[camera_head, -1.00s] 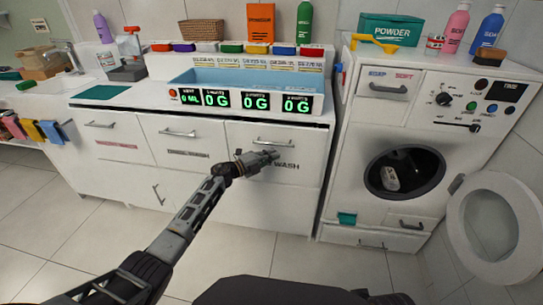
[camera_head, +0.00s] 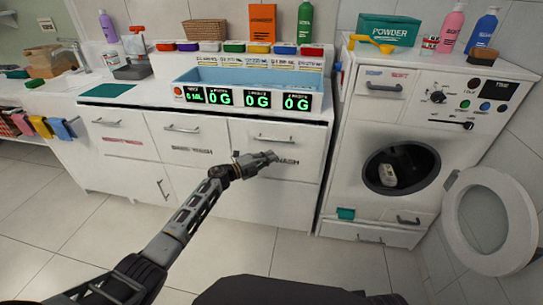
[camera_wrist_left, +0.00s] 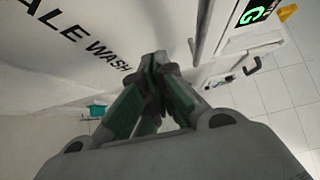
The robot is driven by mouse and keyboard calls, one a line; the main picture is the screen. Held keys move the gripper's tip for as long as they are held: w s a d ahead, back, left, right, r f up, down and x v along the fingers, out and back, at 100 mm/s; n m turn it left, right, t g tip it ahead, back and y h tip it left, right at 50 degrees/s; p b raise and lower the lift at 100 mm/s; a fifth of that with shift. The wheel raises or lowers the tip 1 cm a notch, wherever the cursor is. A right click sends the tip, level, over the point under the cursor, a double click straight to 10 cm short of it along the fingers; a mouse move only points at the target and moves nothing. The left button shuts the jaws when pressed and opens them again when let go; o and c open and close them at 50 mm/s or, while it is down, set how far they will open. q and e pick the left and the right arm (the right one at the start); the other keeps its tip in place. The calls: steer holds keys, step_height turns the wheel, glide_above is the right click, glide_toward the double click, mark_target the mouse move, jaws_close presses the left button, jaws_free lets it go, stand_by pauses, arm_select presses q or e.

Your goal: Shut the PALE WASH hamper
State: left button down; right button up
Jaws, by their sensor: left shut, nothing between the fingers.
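The PALE WASH hamper (camera_head: 300,146) is the right-hand white front under the counter, with a bar handle near its top. It looks about flush with the fronts beside it; I cannot tell if a small gap remains. My left gripper (camera_head: 268,158) is shut and empty, at the front below the handle, covering part of the lettering. In the left wrist view the shut fingertips (camera_wrist_left: 158,62) are close to the hamper's white face (camera_wrist_left: 75,60), just beside the word WASH. Whether they touch it is unclear. My right gripper is out of view.
A washing machine (camera_head: 375,85) with its round door (camera_head: 449,215) swung open stands to the right. Two other labelled fronts (camera_head: 122,140) lie left of the hamper. A blue tray (camera_head: 236,78) with displays is on the counter above. The tiled floor (camera_head: 60,235) is clear.

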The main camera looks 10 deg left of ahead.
arm_select(q)
steer(key=p+v, duration=0.2)
steer(key=v, duration=0.7)
steer(key=shift+f, duration=0.2)
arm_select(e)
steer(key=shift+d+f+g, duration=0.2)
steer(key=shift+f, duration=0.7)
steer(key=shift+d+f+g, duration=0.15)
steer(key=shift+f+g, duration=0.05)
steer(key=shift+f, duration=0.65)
arm_select(q)
steer(key=shift+a, duration=0.15)
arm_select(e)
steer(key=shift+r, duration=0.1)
